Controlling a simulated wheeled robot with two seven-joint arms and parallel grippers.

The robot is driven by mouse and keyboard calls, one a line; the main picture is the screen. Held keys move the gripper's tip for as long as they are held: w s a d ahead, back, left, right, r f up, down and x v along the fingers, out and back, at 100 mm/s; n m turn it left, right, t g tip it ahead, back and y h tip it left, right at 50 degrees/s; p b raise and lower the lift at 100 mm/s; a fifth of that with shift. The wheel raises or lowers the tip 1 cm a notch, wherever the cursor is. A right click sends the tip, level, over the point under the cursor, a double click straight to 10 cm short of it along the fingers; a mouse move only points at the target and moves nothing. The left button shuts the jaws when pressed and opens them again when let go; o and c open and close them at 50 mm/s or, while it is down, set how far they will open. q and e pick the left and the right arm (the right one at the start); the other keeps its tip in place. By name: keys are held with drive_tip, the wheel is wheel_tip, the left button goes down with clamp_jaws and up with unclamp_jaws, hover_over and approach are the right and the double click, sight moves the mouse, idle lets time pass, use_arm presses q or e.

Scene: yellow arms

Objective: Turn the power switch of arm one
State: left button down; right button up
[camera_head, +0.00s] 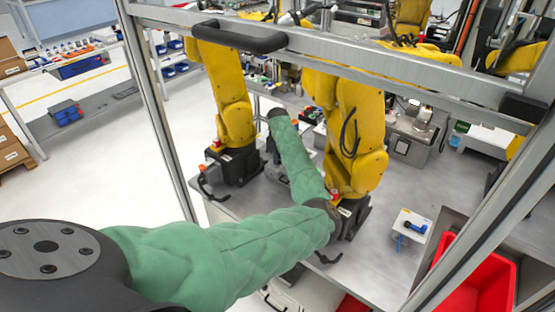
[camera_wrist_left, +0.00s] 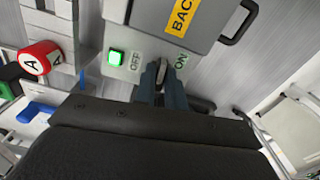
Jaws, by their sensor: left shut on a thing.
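In the left wrist view, the power switch (camera_wrist_left: 161,70) is a small grey knob on a pale panel between the labels OFF and ON. A lit green lamp (camera_wrist_left: 115,57) sits beside the OFF label. My left gripper (camera_wrist_left: 163,74) is shut on the switch knob, its dark fingers on either side. The fingers partly hide the knob, so I cannot tell its exact angle. In the head view, my green-sleeved left arm reaches between the yellow robot arms (camera_head: 233,100) and (camera_head: 357,130). My right gripper is not in view.
A red round button marked A (camera_wrist_left: 40,58) is left of the panel. A grey box with a yellow label (camera_wrist_left: 183,15) stands above it. A metal frame bar (camera_head: 430,95) crosses above my arm. A red bin (camera_head: 478,285) is at lower right.

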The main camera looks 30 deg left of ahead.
use_arm(q)
drive_tip(key=n, duration=0.1)
drive_tip(key=n+b, duration=0.1)
drive_tip(key=n, duration=0.1)
drive_tip(key=n+b, duration=0.1)
drive_tip(key=shift+w+r, duration=0.15)
drive_tip(key=shift+w, duration=0.1)
drive_tip(key=n+b, duration=0.2)
drive_tip(key=n, duration=0.3)
drive_tip(key=n+b, duration=0.3)
drive_tip(key=n, duration=0.2)
drive_tip(key=shift+w+a+r+b, duration=0.1)
drive_tip(key=shift+a+r+b, duration=0.05)
drive_tip(key=shift+b, duration=0.2)
drive_tip(key=shift+n+b, duration=0.5)
drive_tip(key=shift+n, duration=0.7)
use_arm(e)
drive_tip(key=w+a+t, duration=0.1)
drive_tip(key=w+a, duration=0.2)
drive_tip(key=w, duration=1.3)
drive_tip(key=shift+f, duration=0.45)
use_arm(q)
drive_tip(key=c, duration=1.6)
unclamp_jaws()
drive_tip(key=shift+o, duration=0.7)
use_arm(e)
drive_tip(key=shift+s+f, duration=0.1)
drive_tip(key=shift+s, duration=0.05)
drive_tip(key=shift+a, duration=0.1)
